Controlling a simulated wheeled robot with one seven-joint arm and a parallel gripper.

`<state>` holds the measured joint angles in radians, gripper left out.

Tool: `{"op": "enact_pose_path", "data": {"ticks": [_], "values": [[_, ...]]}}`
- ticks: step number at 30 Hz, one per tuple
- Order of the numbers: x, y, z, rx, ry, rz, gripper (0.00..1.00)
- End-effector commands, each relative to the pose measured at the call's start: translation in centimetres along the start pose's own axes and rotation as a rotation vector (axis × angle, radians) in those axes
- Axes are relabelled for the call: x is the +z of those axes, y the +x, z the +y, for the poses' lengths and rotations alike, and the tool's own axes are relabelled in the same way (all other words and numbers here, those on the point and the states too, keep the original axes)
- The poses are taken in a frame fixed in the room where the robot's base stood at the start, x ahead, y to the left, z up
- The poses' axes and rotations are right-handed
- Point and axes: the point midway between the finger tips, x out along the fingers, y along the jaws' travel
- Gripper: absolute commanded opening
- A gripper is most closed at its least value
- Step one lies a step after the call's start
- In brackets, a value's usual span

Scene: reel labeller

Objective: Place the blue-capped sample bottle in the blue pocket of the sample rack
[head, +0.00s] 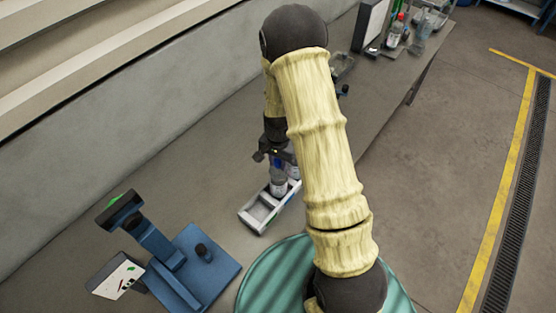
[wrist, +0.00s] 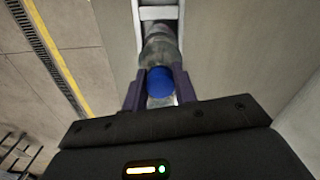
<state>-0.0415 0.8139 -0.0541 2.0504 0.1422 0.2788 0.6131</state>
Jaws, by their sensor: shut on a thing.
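The blue-capped sample bottle (wrist: 160,80) is between the two purple fingers of my gripper (wrist: 158,88) in the wrist view, which are shut on it at the cap. In the head view the clear bottle (head: 278,183) hangs or stands upright at the white sample rack (head: 253,222), under my gripper (head: 272,156). The rack's near compartments look empty. Part of the rack also shows beyond the bottle in the wrist view (wrist: 159,13). I cannot tell whether the bottle touches the rack floor.
A blue device (head: 190,265) with a tilted head stands on the bench at the lower left, by a white card (head: 119,278). A red-capped bottle (head: 396,32) and other glassware stand at the bench's far end. My arm hides the bench right of the rack. Bare bench lies left of the rack.

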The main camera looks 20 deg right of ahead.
Motion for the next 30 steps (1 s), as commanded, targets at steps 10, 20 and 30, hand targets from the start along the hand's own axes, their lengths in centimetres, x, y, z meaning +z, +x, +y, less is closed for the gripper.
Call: {"op": "enact_pose_path", "data": {"ticks": [10,20,30], "values": [[0.0,0.2,0.0,0.000,0.001,0.000,0.43],[0.0,0.2,0.0,0.000,0.001,0.000,0.49],[-0.1,-2.1,-0.1,-0.003,0.000,0.003,0.49]]}}
